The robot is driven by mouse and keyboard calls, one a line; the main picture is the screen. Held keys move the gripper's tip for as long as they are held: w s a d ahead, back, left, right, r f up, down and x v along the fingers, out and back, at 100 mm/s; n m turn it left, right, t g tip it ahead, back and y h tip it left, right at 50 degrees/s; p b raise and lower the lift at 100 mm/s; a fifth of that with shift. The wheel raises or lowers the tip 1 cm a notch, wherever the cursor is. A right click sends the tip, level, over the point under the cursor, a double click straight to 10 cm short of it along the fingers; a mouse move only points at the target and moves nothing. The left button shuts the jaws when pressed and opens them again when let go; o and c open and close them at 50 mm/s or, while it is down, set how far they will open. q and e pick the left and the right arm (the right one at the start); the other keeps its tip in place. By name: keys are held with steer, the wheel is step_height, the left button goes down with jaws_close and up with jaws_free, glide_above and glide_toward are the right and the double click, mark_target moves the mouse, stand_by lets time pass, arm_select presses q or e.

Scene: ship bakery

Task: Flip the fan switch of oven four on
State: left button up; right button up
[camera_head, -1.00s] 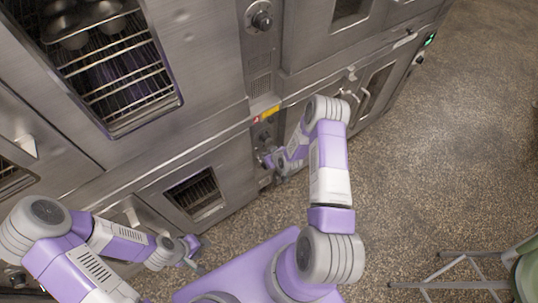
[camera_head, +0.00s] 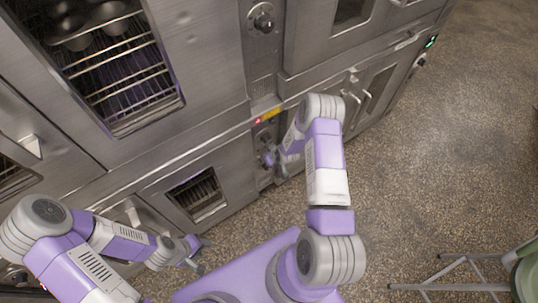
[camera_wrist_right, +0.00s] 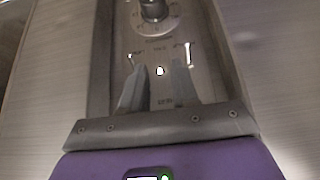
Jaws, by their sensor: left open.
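The narrow control panel (camera_head: 264,135) of a lower oven stands between the oven doors. In the right wrist view the panel (camera_wrist_right: 160,45) shows a dark round knob (camera_wrist_right: 153,10), small markings and a small bright white spot (camera_wrist_right: 160,71). I cannot tell whether this spot is a switch or a lamp. My right gripper (camera_wrist_right: 159,68) is close in front of the panel, its two fingers apart on either side of the spot. In the head view the right gripper (camera_head: 274,160) is partly hidden by its arm. My left gripper (camera_head: 197,257) is open and empty, low at the left.
An oven with racks (camera_head: 125,75) fills the upper left, and a lower oven window (camera_head: 198,195) is below it. A yellow label (camera_head: 270,114) sits above the lower panel. A green chair (camera_head: 522,268) stands at the lower right. The speckled floor (camera_head: 430,170) is clear at the right.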

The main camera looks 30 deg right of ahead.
steer(key=p+v, duration=0.2)
steer(key=v, duration=0.5)
steer(key=shift+s+r, duration=0.15)
steer(key=shift+r, duration=0.1)
stand_by(0.5)
steer(key=s+a+m+g+y, duration=0.1)
steer(key=s+a+g, duration=0.1)
steer(key=s+a, duration=0.4)
steer(key=s+a+r+m+g+y, duration=0.1)
steer(key=s+a+g, duration=0.1)
steer(key=s+a, duration=0.4)
steer(key=s+a+r+m+g+y, duration=0.1)
steer(key=s+a+g, duration=0.1)
steer(key=s+a, duration=0.5)
steer(key=shift+a+r+m+y, duration=0.15)
steer(key=shift+a+m+y, duration=0.2)
steer(key=shift+a, duration=0.3)
